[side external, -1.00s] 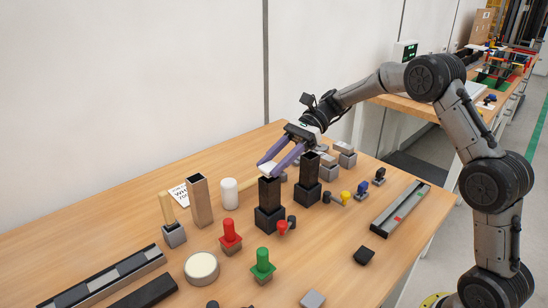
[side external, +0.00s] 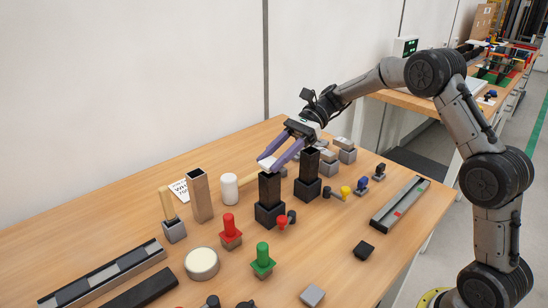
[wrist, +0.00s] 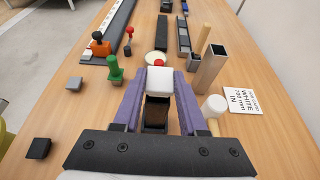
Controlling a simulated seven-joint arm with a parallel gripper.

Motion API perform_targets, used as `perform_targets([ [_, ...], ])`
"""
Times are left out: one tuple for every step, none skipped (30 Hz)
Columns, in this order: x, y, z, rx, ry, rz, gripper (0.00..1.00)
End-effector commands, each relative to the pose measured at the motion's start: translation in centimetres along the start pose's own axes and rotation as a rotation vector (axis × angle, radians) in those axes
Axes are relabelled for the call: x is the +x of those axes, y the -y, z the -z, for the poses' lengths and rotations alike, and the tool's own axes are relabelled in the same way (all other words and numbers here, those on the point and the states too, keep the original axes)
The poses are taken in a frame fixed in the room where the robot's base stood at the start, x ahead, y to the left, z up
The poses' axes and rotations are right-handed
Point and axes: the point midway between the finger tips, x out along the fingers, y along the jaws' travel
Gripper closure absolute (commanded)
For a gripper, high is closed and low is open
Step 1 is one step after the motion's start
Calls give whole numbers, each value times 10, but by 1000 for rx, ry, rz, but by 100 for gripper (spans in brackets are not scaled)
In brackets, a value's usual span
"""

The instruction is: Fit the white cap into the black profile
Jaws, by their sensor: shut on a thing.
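My gripper (side external: 278,156) is shut on the white cap (side external: 267,163), which sits between the purple fingertips. The cap also shows in the wrist view (wrist: 160,82). The black profile (side external: 270,188) stands upright in a dark base, just under the cap. In the wrist view the profile (wrist: 156,116) shows between the fingers, with its open top toward me. The cap looks close above the rim and off to one side; I cannot tell whether they touch. The cap's underside is hidden.
A second black upright tube (side external: 308,166) stands right of the profile.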

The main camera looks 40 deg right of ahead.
Motion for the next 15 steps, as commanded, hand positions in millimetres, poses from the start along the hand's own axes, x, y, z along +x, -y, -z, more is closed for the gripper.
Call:
perform_targets([
  [0,0,0,0,0,0,100],
  [0,0,0,0,0,0,100],
  [0,0,0,0,0,0,100],
  [0,0,0,0,0,0,100],
  [0,0,0,0,0,0,100],
  [0,0,0,0,0,0,100],
  [0,0,0,0,0,0,100],
  [0,0,0,0,0,0,100],
  [0,0,0,0,0,0,100],
  [0,0,1,0,0,0,100],
  [0,0,1,0,0,0,100],
  [1,0,2,0,0,0,100],
  [1,0,2,1,0,0,100],
  [1,0,3,1,0,0,100],
  [2,0,4,1,0,0,100],
])
